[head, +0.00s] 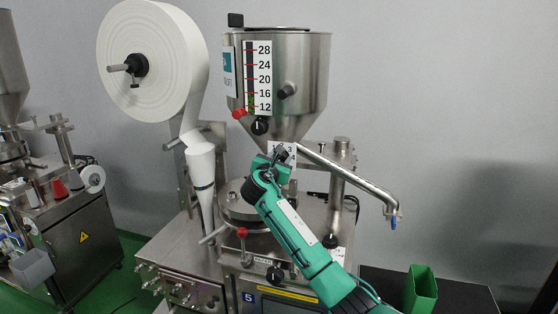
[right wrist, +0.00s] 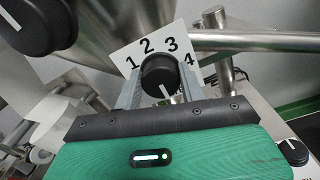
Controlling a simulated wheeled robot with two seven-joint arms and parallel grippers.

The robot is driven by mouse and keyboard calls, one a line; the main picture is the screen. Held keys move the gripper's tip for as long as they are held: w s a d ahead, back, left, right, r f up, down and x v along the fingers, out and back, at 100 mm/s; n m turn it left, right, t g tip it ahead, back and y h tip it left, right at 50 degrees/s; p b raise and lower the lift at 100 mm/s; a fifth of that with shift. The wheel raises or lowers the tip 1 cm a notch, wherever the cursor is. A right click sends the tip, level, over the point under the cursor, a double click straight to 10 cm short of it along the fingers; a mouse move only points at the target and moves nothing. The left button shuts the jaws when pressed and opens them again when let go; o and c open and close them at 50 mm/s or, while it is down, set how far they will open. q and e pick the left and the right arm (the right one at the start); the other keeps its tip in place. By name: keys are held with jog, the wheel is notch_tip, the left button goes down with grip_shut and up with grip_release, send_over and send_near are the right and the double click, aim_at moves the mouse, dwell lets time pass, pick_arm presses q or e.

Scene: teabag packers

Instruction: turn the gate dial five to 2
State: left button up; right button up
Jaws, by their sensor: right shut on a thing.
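The gate dial is a black round knob (right wrist: 159,73) on a white plate (right wrist: 128,49) numbered 1 to 4, in the right wrist view. A short white mark shows low on the knob's face; I cannot tell which number it points to. My right gripper (right wrist: 161,88) is shut on the knob, one grey finger on each side. In the head view my green right gripper (head: 281,154) reaches up to the dial below the hopper (head: 300,85). It hides the knob and most of the plate. The machine carries a blue label 5 (head: 249,297). My left gripper is not in view.
Another black knob (head: 259,125) sits on the hopper, close above my right gripper; it looms large in the right wrist view (right wrist: 38,25). A steel pipe (head: 350,175) runs to the right. A paper roll (head: 150,60) hangs left. A green bin (head: 421,290) stands right.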

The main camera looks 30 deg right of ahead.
jog(key=shift+s+d+f+m+b, duration=0.1)
jog(key=shift+f+m+b, duration=0.05)
jog(key=shift+m+b, duration=2.55)
jog(key=shift+a+f+m+b, duration=0.1)
jog(key=shift+m+b, duration=2.1)
jog(key=shift+m, duration=1.05)
jog(key=shift+s+d+f+m+b, duration=0.1)
jog(key=shift+f+m+b, duration=0.05)
jog(key=shift+m+b, duration=2.55)
jog(key=shift+m, duration=0.35)
jog(key=o, duration=1)
jog(key=shift+c, duration=0.2)
jog(key=shift+r, duration=0.1)
